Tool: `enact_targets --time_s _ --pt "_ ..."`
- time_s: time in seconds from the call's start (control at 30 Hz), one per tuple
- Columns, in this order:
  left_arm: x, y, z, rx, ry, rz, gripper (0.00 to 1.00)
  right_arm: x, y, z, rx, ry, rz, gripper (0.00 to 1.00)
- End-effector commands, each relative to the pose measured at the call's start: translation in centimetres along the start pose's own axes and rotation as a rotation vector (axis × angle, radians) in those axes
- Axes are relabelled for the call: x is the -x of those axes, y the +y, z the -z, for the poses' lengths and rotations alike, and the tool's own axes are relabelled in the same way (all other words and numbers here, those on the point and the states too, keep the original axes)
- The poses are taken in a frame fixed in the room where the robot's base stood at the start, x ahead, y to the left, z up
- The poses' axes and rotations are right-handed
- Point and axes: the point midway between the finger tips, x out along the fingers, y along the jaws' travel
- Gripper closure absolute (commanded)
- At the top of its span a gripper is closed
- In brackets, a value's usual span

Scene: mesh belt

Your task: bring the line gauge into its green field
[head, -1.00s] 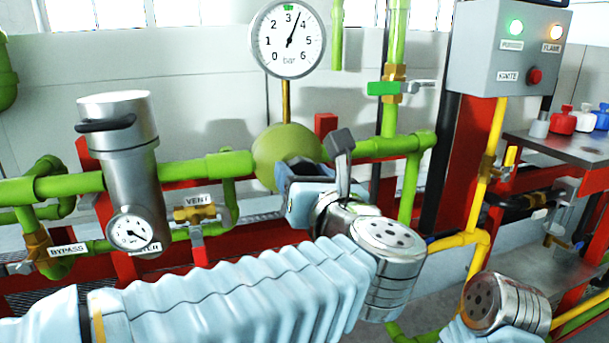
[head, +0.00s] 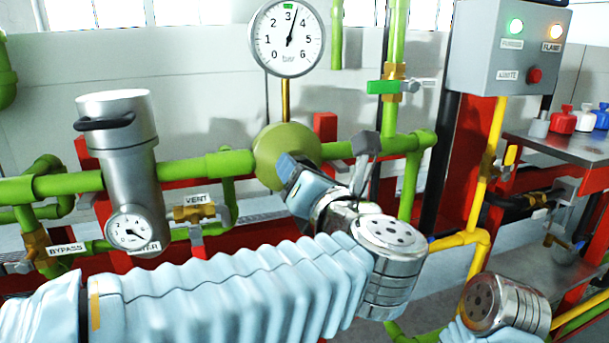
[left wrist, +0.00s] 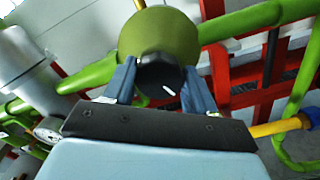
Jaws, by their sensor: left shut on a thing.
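The line gauge (head: 289,40) is the large white round dial marked 0 to 6 bar, in the head view at top. Its green field (head: 288,5) is a short patch at the dial's top edge, near 3. The black needle points up and slightly right of the green field. Below the gauge is the round green regulator body (head: 285,148). In the left wrist view, my left gripper (left wrist: 161,82) is shut on a black knob (left wrist: 160,70) with a white mark, in front of the green body (left wrist: 155,35). The gripper hides the knob in the head view. My right gripper is out of view.
A steel filter (head: 128,165) with a small gauge (head: 130,231) stands left. The vent valve (head: 195,212) is low between filter and regulator. A green-handled valve (head: 383,87) is right of the gauge. A grey box (head: 508,48) has a lit green and an orange lamp.

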Motion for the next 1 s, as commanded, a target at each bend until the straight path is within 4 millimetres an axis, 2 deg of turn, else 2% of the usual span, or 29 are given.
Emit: enact_targets --time_s 0.33,0.87,0.9,1.0 --pt "0.0 -0.05 -0.01 -0.154 0.0 0.0 0.75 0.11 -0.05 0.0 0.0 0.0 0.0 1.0" --pt "0.01 -0.08 0.01 -0.183 0.0 0.0 0.75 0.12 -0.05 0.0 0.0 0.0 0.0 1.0" --pt "0.01 -0.08 0.01 -0.183 0.0 0.0 0.4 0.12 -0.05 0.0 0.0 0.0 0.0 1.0" --pt "0.01 -0.08 0.01 -0.183 0.0 0.0 0.24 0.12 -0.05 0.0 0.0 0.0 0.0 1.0"
